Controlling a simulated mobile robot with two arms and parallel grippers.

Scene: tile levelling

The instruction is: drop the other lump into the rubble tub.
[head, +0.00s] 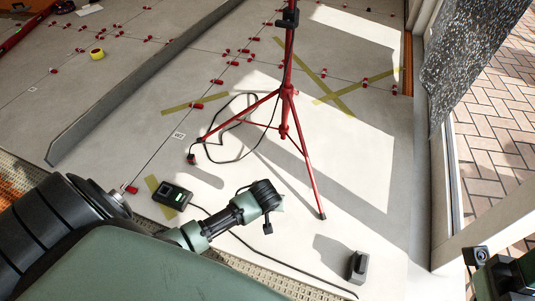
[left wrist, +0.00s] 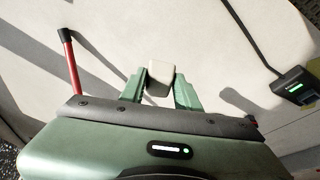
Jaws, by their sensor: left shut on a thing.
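The lump (left wrist: 161,78) is a small pale, block-like piece in the left wrist view. My left gripper (left wrist: 160,88) is shut on it, with one green finger on each side. In the head view my left gripper (head: 276,203) is above the pale floor, in front of the red tripod; the lump cannot be made out there. Part of my right arm's end shows at the lower right edge of the head view, but its fingers cannot be seen. I see no rubble tub in either view.
A red tripod (head: 288,92) stands just beyond my left gripper; its cable lies on the floor. A black device with a green light (head: 172,195) is left of the gripper. A dark block (head: 358,267) stands lower right. Red tile clips and yellow tape (head: 97,54) lie farther back.

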